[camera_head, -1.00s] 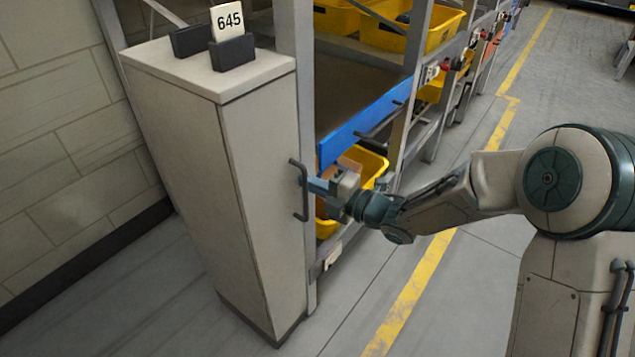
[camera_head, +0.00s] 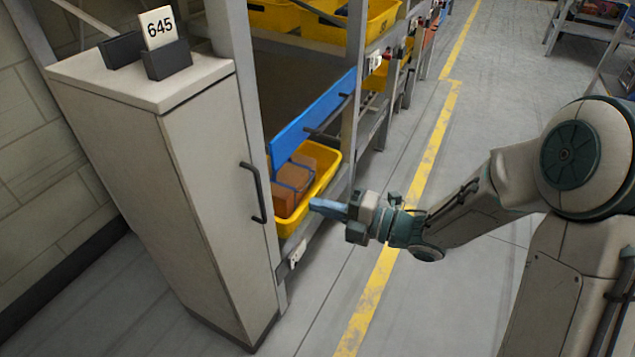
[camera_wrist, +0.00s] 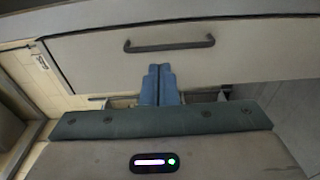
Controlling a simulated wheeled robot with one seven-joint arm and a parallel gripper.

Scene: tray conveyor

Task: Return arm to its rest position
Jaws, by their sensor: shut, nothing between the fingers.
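My gripper (camera_head: 322,208) is shut and empty, held out in front of the shelf over the floor. Its blue fingers lie side by side in the wrist view (camera_wrist: 160,85). My arm bends back from it to the right of the head view. The tall pale cabinet (camera_head: 190,190) stands to the left with its door closed. Its dark handle (camera_head: 254,192) is apart from my fingers, with a clear gap between. The handle also shows ahead of the fingers in the wrist view (camera_wrist: 169,46).
A yellow bin (camera_head: 328,172) with a brown box (camera_head: 293,185) sits on the low shelf behind my gripper. More yellow bins are above. A 645 card (camera_head: 158,27) stands on the cabinet. The floor (camera_head: 480,120) with a yellow line is clear.

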